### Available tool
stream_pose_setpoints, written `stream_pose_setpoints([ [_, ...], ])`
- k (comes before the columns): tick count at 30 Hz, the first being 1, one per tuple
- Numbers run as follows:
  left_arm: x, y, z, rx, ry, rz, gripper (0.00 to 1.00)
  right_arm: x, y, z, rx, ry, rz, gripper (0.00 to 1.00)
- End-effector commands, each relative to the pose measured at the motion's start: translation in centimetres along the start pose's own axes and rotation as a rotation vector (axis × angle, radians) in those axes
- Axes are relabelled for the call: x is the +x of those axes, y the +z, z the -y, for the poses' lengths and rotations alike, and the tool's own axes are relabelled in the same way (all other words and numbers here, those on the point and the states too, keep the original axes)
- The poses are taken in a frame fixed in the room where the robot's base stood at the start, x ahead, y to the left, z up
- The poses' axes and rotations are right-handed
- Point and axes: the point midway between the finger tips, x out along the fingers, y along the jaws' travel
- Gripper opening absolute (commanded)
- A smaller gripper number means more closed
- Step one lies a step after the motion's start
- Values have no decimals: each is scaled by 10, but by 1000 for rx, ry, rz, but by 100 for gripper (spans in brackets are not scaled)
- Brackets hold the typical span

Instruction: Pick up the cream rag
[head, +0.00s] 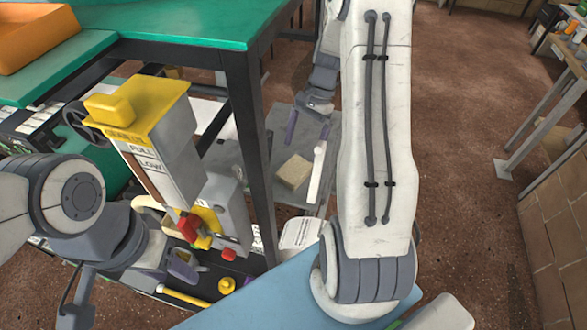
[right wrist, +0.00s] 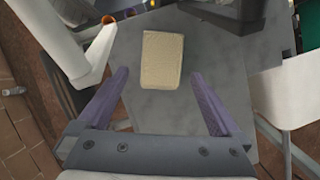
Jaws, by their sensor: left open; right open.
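The cream rag (head: 295,172) is a small folded block lying flat on a grey surface (head: 310,140) below and beyond the green table. In the right wrist view the rag (right wrist: 162,60) lies just past the fingertips, roughly centred between them. My right gripper (head: 308,130) is open and empty, pointing down toward the rag; its purple fingers (right wrist: 160,76) stand apart in the wrist view. I cannot tell its exact height above the surface. My left gripper (head: 128,288) is open and empty at the lower left, by the machine.
A green table (head: 190,25) with a dark leg (head: 250,140) stands left of the rag. A grey machine with a yellow top (head: 150,100) stands at the left. Brown floor (head: 460,130) is clear at right.

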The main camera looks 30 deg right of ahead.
Motion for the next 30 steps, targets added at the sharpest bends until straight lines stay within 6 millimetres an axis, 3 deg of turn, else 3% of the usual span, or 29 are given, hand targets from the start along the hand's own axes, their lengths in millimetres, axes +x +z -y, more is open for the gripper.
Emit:
stream_pose_setpoints([
  [8,-10,0,-1,-1,0,0,52,24,1,0,-2,4,2,100],
  [17,-24,-1,-2,-2,0,0,52,65,-1,3,-4,4,0,100],
  [30,-23,-1,-2,-3,0,0,52,69,-2,3,-4,1,-2,100],
])
